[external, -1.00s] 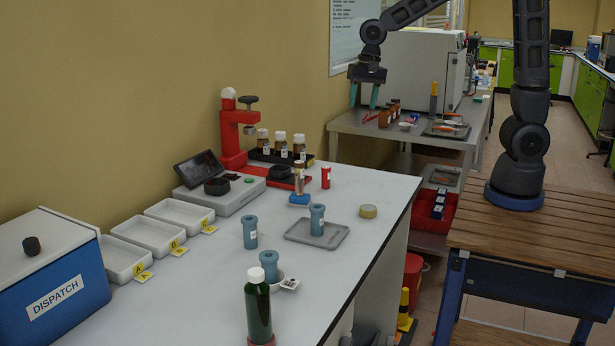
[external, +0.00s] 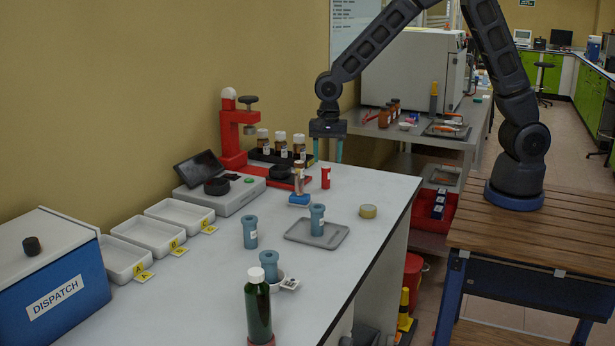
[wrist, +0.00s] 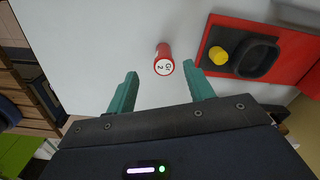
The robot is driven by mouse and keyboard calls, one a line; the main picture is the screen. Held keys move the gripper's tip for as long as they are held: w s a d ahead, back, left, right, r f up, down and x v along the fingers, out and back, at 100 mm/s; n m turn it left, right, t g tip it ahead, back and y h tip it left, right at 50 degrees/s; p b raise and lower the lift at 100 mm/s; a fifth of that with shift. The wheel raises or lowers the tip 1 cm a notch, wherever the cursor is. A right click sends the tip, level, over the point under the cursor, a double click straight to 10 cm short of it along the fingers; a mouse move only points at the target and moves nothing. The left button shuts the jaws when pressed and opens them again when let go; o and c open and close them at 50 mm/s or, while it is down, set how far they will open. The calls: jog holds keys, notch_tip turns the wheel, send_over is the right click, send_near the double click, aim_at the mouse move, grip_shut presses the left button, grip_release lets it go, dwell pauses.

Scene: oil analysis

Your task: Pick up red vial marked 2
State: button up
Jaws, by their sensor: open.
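The red vial (external: 326,177) stands upright on the white bench top, near its back edge. In the wrist view the same red vial (wrist: 164,60) shows a white round top with a "2" on it. My gripper (external: 328,161) is open and empty, pointing down close to the vial in the external view. In the wrist view its two teal fingers (wrist: 160,82) are spread apart, and the vial shows beyond the tips, between their lines and nearer the right finger. The fingers do not appear to touch it.
A red press (external: 236,135) and a rack of brown bottles (external: 281,157) stand to the left of the vial. A small glass vial on a blue base (external: 299,198) is close by. A grey tray (external: 331,239) holds a blue-grey cup. The bench's right edge is near.

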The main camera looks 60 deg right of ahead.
aim_at(326, 167)
jog(key=shift+w+d+f, duration=0.1)
jog(key=shift+w+f, duration=0.05)
jog(key=shift+f, duration=1.65)
jog(key=shift+w+d+f, duration=0.1)
jog(key=shift+w+f, duration=0.05)
jog(key=shift+f, duration=1.6)
jog(key=c, duration=1)
